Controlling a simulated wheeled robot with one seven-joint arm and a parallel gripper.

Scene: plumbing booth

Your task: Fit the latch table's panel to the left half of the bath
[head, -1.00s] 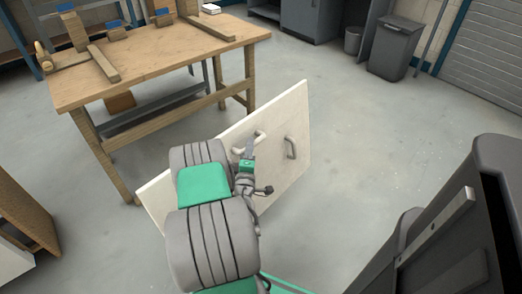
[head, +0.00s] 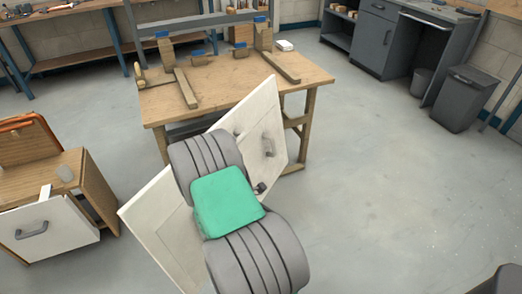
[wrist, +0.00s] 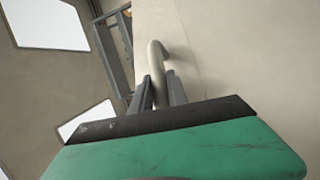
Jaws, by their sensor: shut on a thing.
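A cream-white panel (head: 262,106) hangs tilted in front of the wooden table in the head view, partly covered by my arm. One curved handle (head: 267,146) shows on its upper right part. In the wrist view my gripper (wrist: 160,92) is shut on a panel handle (wrist: 156,62), with one finger on each side of it. I cannot make out the bath in any view.
A wooden cabinet (head: 92,188) with a white, dark-handled front (head: 45,232) stands at the left. Grey cabinets (head: 372,40) and a dark bin (head: 462,98) are at the back right.

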